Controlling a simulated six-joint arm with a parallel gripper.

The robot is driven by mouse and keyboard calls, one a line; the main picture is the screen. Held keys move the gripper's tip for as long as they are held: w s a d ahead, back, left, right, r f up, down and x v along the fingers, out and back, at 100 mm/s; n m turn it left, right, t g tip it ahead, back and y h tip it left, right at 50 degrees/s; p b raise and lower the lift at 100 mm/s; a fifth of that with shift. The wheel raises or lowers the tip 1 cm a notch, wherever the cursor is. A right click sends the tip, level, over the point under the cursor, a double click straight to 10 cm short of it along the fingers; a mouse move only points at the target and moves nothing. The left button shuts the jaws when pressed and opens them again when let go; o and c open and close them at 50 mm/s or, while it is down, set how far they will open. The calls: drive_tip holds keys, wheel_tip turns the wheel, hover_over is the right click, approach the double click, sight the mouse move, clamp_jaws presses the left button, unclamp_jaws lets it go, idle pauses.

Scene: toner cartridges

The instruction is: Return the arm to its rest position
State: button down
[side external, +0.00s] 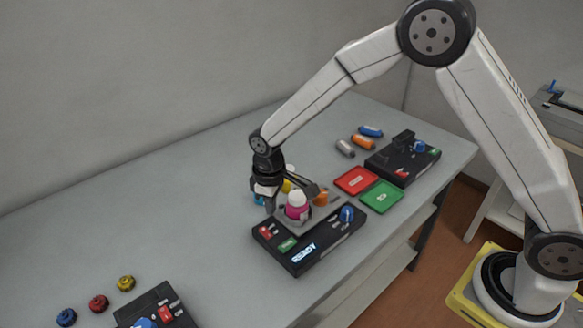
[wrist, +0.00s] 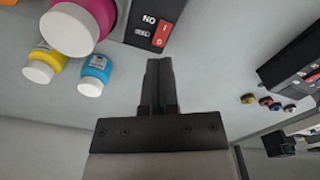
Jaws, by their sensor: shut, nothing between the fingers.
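My gripper (side external: 270,206) points down over the grey table, just left of the black machine with a lit READY sign (side external: 304,253). In the wrist view my gripper (wrist: 160,64) has its fingers together, with nothing between them. A magenta bottle with a white cap (side external: 297,211) stands at the machine, right of the gripper. It also shows at the top left of the wrist view (wrist: 78,25). A yellow bottle (wrist: 47,60) and a cyan bottle (wrist: 97,68) are left of the fingers in the wrist view, apart from them. An orange bottle (side external: 321,198) is partly hidden.
A red tray (side external: 356,180) and a green tray (side external: 382,197) lie right of the machine. Another black device (side external: 405,160) and grey, orange (side external: 363,142) and blue cylinders are behind. Coloured knobs (side external: 98,303) and a black box (side external: 150,306) are front left.

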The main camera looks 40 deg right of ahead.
drive_tip(key=s+d+r+m+t, duration=0.1)
drive_tip(key=s+d+r+m, duration=0.2)
drive_tip(key=s+d, duration=0.3)
drive_tip(key=s+d+r+m+t, duration=0.1)
drive_tip(key=s+d+r+m, duration=0.1)
drive_tip(key=s+d, duration=0.5)
drive_tip(key=s+r, duration=0.1)
drive_tip(key=s, duration=0.4)
drive_tip(key=shift+r+m, duration=0.35)
drive_tip(key=shift+m, duration=0.05)
